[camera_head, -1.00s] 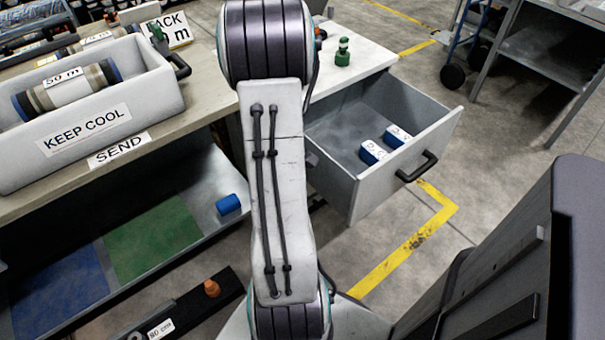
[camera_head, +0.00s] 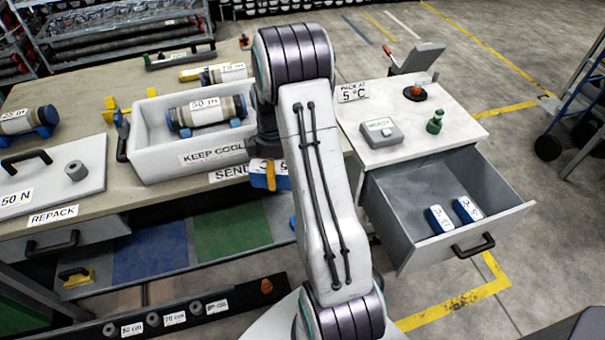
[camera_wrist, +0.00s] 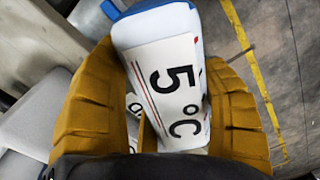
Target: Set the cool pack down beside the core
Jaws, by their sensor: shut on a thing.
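The cool pack (camera_wrist: 165,75), white and blue with a "5°C" label, is held between the yellow fingers of my gripper (camera_wrist: 160,115). In the head view the pack (camera_head: 283,176) is partly hidden by the gripper (camera_head: 265,172) and my arm, and hangs at the front right of the bench. The core (camera_head: 208,112), a grey-brown cylinder labelled "50 m" with blue ends, lies in the white "KEEP COOL" box (camera_head: 185,163). The gripper is in front of the box's right end, outside it and apart from the core.
An open drawer (camera_head: 398,212) at right holds two more blue-and-white packs (camera_head: 453,214). The cabinet top carries a grey device (camera_head: 382,133), a green knobbed piece (camera_head: 435,122) and a "PACK AT 5°C" sign (camera_head: 353,92). A white lid (camera_head: 60,182) lies left of the box.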

